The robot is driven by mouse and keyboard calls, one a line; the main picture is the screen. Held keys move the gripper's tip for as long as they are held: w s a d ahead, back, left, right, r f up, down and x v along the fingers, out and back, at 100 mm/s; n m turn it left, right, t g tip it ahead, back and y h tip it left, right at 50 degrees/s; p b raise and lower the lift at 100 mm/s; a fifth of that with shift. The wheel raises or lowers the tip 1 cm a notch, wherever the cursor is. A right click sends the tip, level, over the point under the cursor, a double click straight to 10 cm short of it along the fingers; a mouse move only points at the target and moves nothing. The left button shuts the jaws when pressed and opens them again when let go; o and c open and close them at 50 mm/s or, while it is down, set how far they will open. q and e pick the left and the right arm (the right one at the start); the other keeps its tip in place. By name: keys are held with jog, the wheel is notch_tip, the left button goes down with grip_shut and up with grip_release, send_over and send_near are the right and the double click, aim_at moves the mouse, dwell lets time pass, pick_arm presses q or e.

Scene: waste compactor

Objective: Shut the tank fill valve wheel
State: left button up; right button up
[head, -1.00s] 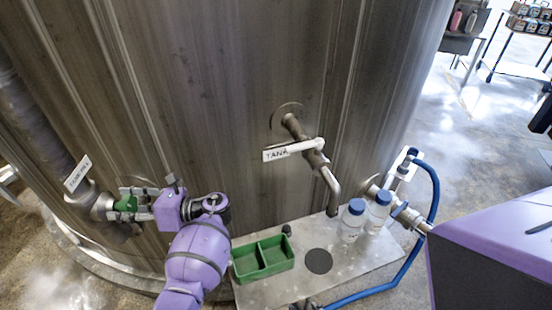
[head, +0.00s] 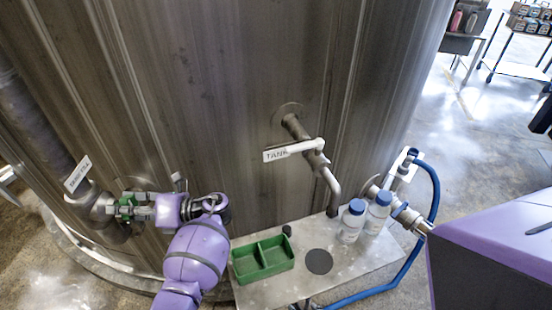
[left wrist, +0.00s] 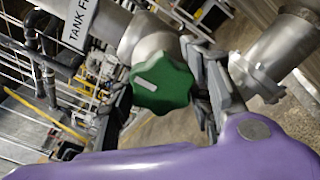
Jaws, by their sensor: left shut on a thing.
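The tank fill valve wheel is a green lobed knob (head: 126,208) on the pipe at the lower left of the tank, below a tag reading TANK FILL (head: 77,174). In the left wrist view the wheel (left wrist: 163,82) shows large, with a pale mark on its face. My left gripper (head: 130,207) reaches it from the right and is shut on it. In the left wrist view its dark fingers lie on opposite sides of the wheel (left wrist: 165,95). The fingers partly hide the wheel in the head view. My right gripper does not show.
A tap (head: 322,172) with a TANK tag juts from the tank's middle. Below it, a steel shelf (head: 275,296) holds a green divided tray (head: 246,270) and two blue-capped bottles (head: 350,222). A blue hose (head: 432,200) curves at the right.

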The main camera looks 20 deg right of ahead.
pick_arm(q)
jog(key=shift+a+f, duration=0.1)
jog(key=o, duration=1.1)
jog(key=shift+s, duration=0.1)
jog(key=shift+d, duration=0.45)
jog(key=v, duration=1.1)
jog(key=shift+s, duration=0.15)
